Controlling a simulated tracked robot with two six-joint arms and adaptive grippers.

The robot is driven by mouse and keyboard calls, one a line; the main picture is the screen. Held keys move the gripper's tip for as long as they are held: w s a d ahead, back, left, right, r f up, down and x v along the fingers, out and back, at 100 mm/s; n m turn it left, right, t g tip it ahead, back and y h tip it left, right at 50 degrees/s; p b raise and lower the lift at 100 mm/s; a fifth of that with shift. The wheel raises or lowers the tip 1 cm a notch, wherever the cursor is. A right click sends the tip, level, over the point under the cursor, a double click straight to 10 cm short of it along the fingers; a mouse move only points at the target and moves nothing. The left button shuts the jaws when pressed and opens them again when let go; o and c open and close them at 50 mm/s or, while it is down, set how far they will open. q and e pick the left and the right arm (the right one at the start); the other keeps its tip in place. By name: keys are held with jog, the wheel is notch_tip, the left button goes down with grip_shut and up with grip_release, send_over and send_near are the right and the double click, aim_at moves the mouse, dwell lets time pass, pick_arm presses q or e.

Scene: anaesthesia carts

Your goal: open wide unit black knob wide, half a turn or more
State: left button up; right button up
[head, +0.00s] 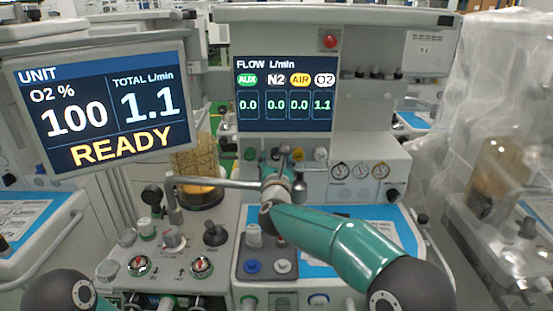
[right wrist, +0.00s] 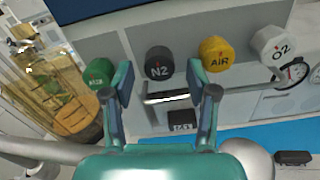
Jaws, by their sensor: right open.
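The black knob marked N2 (right wrist: 159,60) is on the grey front panel, between a green knob (right wrist: 98,73) and a yellow AIR knob (right wrist: 216,53) in the right wrist view. In the head view my right gripper (head: 277,160) is in front of this knob row and largely hides the black knob. In the right wrist view my right gripper (right wrist: 166,88) is open and empty, its two fingers apart. The black knob shows just beyond the fingertips, between their lines; contact cannot be seen. The flow screen (head: 285,93) reads N2 0.0. My left gripper is out of view.
A white O2 knob (right wrist: 273,45) is at the right of the row. A grey bar (head: 225,183) crosses left of my right gripper. An amber canister (head: 200,175) stands behind it. The UNIT screen (head: 105,105) reads READY. Gauges (head: 360,170) are at the right.

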grip_shut()
dwell(0.3)
jog(key=shift+n, duration=0.3)
